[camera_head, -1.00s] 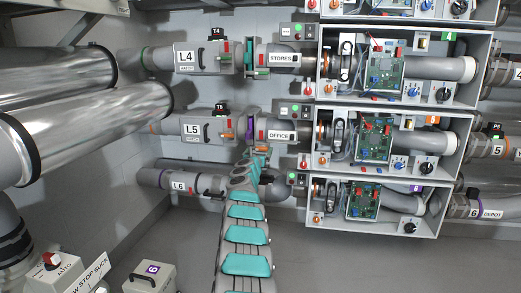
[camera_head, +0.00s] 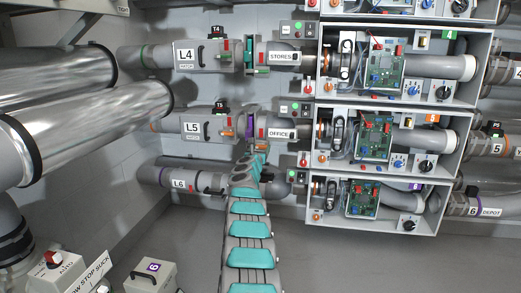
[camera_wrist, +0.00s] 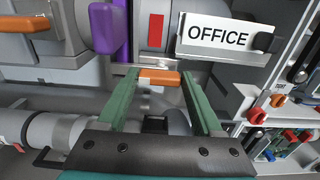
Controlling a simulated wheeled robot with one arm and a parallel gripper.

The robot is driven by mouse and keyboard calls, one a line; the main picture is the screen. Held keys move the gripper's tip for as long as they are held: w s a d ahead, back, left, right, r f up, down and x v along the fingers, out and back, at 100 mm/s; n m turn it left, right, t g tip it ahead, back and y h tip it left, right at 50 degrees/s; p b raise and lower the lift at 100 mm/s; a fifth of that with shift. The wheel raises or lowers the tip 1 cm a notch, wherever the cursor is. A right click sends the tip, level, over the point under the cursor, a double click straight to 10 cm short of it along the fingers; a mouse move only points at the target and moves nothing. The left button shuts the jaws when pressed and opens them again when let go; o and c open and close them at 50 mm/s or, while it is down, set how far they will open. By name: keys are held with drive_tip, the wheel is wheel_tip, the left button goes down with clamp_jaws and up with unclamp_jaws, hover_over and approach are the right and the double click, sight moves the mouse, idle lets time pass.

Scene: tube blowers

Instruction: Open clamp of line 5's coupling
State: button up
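Line 5's coupling is the purple part (camera_head: 251,125) between the grey L5 box (camera_head: 196,127) and the OFFICE pipe section; in the wrist view the purple piece (camera_wrist: 110,30) is at upper left. An orange lever (camera_wrist: 158,78) sticks out below it, beside the OFFICE label (camera_wrist: 218,37). My gripper (camera_wrist: 160,88) is open, its two green fingers on the left and right of the orange lever, with small gaps showing. I cannot tell whether the fingertips touch it. In the head view, my arm largely hides the gripper below the coupling.
Another orange handle (camera_wrist: 27,23) is on the L5 box at far left in the wrist view. Line 4 (camera_head: 204,56) runs above and the L6 pipe (camera_head: 178,182) below. Open cabinets with circuit boards (camera_head: 386,141) stand close on the right.

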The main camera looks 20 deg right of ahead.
clamp_jaws()
idle(0.3)
idle(0.5)
drive_tip(key=n, duration=0.4)
drive_tip(key=shift+r, duration=0.1)
drive_tip(key=n+p, duration=0.1)
drive_tip(key=n, duration=0.4)
drive_tip(key=shift+w+a+p, duration=0.1)
drive_tip(key=shift+a+p, duration=0.05)
drive_tip(key=shift+p, duration=0.25)
drive_tip(key=n+p, duration=0.2)
drive_tip(key=n, duration=0.2)
drive_tip(key=shift+a, duration=0.1)
drive_tip(key=n+p, duration=0.2)
drive_tip(key=n, duration=0.1)
drive_tip(key=shift+f, duration=0.2)
drive_tip(key=shift+f+n+p, duration=0.15)
drive_tip(key=shift+n+p, duration=0.5)
drive_tip(key=shift+n, duration=0.35)
